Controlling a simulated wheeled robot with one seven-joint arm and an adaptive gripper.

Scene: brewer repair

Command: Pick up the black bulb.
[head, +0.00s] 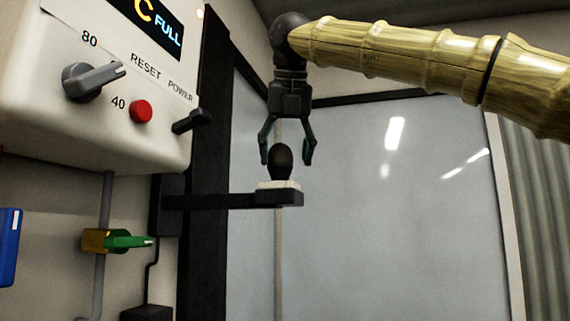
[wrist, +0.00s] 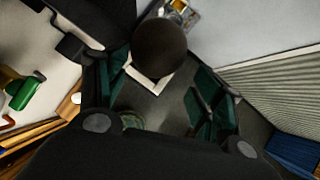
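The black bulb (head: 280,160) stands upright on a white square base (head: 278,185) at the end of a black bracket arm (head: 235,200). In the wrist view the bulb (wrist: 159,47) shows as a dark round shape at the top middle, partly over the white base (wrist: 150,84). My gripper (head: 288,160) points down from above, its fingers spread on either side of the bulb with gaps between. In the wrist view the green finger pads (wrist: 158,105) are apart with nothing gripped. The bulb's far side is hidden.
A white control box (head: 120,90) with a grey knob (head: 93,80), a red button (head: 141,111) and a black lever (head: 190,122) is at the left. Below it are a pipe and a green valve handle (head: 128,242). A pale glass panel (head: 380,210) stands behind.

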